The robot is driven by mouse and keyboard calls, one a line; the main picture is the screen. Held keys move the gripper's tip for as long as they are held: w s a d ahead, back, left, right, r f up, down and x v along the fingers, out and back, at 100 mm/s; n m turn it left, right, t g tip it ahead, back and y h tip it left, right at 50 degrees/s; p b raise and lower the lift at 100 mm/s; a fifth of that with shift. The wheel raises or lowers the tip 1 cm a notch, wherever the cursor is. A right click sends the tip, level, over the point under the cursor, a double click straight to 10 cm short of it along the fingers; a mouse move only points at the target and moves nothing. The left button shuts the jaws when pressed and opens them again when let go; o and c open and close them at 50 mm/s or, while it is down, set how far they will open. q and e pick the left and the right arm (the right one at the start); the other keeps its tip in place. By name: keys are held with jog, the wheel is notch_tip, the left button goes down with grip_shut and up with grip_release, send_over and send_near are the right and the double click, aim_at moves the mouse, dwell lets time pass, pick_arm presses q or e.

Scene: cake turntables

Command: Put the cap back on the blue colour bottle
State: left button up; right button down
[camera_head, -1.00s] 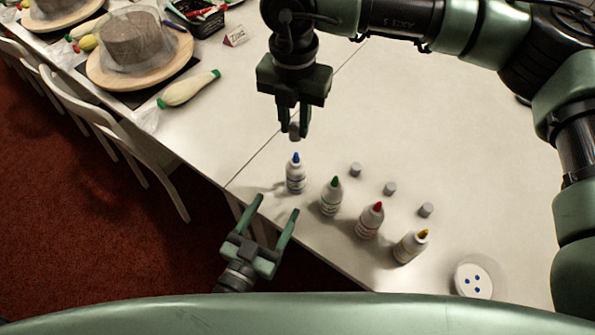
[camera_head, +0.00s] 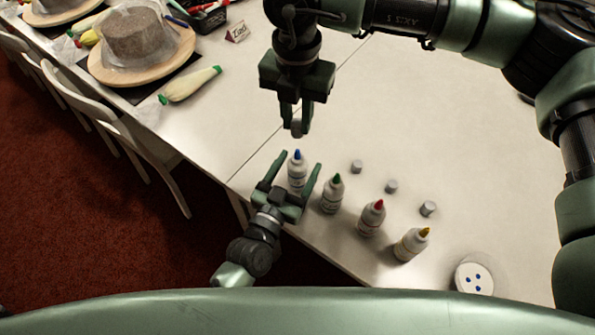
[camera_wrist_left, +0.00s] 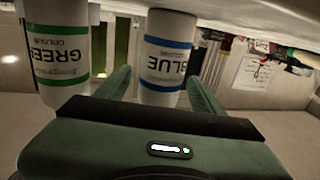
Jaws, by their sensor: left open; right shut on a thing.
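The blue colour bottle (camera_head: 297,172), white with a blue tip, stands upright on the table. In the left wrist view its body (camera_wrist_left: 165,60) with the BLUE label is between the fingers of my left gripper. My left gripper (camera_head: 296,168) is open around the bottle, one finger on each side; I cannot tell if either finger touches it. My right gripper (camera_head: 296,124) points down above and just behind the bottle, shut on a small grey cap (camera_head: 297,128). The cap is apart from the blue tip.
Green (camera_head: 332,194), red (camera_head: 371,218) and yellow (camera_head: 411,244) bottles stand uncapped to the right; the green one is close to my left gripper. Three grey caps (camera_head: 391,187) lie behind them. A round white dish (camera_head: 474,279) with blue dots is at the right front.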

pick_arm(q)
jog(key=shift+w, duration=0.1)
grip_shut()
pick_arm(e)
send_over(297, 151)
jog(key=shift+f, duration=2.5)
jog(key=shift+f, duration=0.85)
jog(key=shift+f, duration=0.6)
